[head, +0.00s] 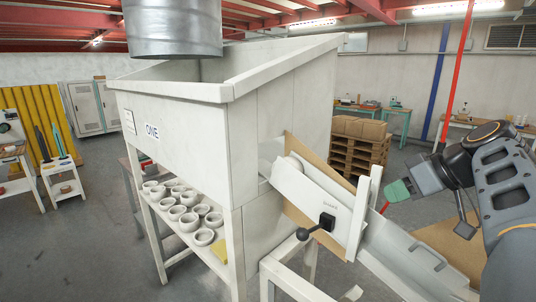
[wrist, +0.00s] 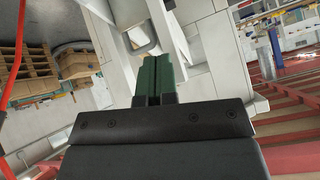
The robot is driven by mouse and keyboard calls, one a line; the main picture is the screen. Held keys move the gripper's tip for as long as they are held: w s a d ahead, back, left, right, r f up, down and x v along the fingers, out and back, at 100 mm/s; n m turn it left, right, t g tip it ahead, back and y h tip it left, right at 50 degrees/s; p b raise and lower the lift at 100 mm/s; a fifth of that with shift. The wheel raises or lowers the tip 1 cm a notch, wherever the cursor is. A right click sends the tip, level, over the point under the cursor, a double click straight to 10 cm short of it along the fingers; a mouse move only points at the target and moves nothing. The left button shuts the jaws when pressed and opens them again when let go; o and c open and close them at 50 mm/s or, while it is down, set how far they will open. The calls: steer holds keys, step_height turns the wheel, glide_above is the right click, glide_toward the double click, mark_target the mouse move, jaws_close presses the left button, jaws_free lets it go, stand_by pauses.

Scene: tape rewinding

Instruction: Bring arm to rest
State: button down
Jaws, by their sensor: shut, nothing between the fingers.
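My arm (head: 500,180) comes in from the right edge of the head view, bent, with its end pointing left. My gripper (head: 396,191) is held in the air to the right of the white chute on the machine. Its green fingers are together and hold nothing; they also show closed in the wrist view (wrist: 161,76). In the head view the gripper appears apart from the chute (head: 325,205), though its exact distance is hard to tell.
A black-knobbed lever (head: 318,226) sticks out from the chute. Stacked pallets (head: 355,155) stand behind. Open grey floor (head: 80,245) lies left.

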steer(key=s+a+f+m+g+h, duration=0.1)
steer(key=s+a+f, duration=0.4)
steer(key=f, duration=0.7)
steer(key=s+a+f+m+g+h, duration=0.1)
steer(key=s+a+f+m+h, duration=0.3)
steer(key=f, duration=0.8)
steer(key=shift+s+a+m+g+h, duration=0.3)
steer(key=shift+s+a+h, duration=0.4)
steer(key=shift+a, duration=0.5)
steer(key=shift+d, duration=0.1)
